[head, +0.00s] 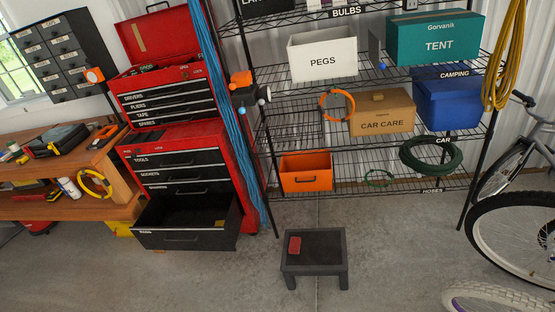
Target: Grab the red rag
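A small dark red folded item (294,246), which looks like the red rag, lies on the left part of a low dark grey stool (322,262). The stool stands on the concrete floor at the lower middle of the head view. The rag's whole top shows and nothing covers it.
A red tool chest (225,165) stands left of the stool, its bottom drawer (185,240) pulled open. A wire shelf (345,190) is behind. Bicycle wheels (515,240) are at right. A wooden workbench (60,160) is at left. The floor (390,265) around the stool is clear.

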